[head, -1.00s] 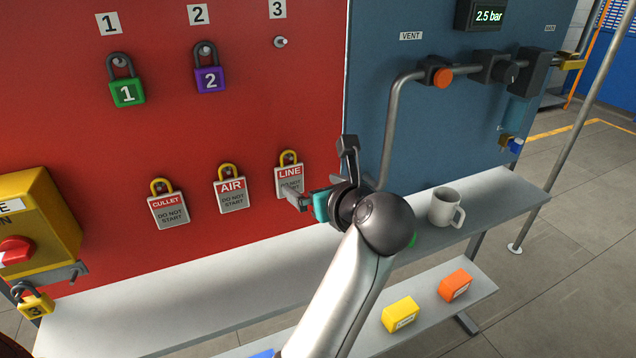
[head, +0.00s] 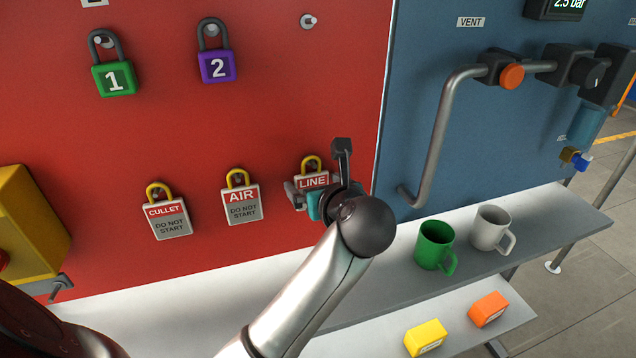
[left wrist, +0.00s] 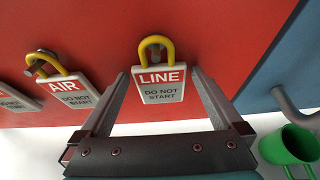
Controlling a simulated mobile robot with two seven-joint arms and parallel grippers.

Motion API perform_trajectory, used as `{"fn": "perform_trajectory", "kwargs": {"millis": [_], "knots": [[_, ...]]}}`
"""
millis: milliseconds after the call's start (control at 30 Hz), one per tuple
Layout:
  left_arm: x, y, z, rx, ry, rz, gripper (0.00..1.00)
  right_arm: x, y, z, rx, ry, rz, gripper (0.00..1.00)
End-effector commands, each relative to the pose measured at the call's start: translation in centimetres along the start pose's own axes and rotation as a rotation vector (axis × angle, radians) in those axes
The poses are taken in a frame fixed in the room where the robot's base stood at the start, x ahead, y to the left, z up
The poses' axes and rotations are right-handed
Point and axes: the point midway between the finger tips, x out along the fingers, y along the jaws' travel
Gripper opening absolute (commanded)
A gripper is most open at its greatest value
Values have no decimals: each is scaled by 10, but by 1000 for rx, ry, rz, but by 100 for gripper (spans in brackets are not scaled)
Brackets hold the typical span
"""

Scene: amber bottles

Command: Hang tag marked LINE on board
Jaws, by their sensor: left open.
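The LINE tag (head: 313,180), white with a red heading and a yellow shackle, hangs at the red board (head: 270,110), to the right of the AIR tag (head: 241,203). In the left wrist view the LINE tag (left wrist: 159,84) is upright between the fingers. My left gripper (head: 318,172) is at the LINE tag and hides its lower part in the head view. Its jaws (left wrist: 160,78) are open, one finger on each side of the tag. I cannot tell whether they touch it. My right gripper is not in view.
The CULLET tag (head: 168,218), green padlock 1 (head: 113,77) and purple padlock 2 (head: 217,67) hang on the board. An empty peg (head: 308,21) is at upper right. A green mug (head: 434,246) and a white mug (head: 490,229) stand on the shelf below the grey pipe (head: 437,140).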

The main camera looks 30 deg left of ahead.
Motion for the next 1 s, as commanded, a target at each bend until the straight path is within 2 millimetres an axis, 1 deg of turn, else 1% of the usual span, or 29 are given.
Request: {"fn": "perform_trajectory", "kwargs": {"millis": [100, 133, 700, 767, 1000], "knots": [[0, 0, 0, 0, 0, 0, 100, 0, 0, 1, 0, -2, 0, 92], [0, 0, 0, 0, 0, 0, 98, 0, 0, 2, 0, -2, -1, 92], [0, 0, 0, 0, 0, 0, 34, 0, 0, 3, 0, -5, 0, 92], [0, 0, 0, 0, 0, 0, 28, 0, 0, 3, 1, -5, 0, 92], [-1, 0, 3, -1, 1, 0, 28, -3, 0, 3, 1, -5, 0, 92]]}}
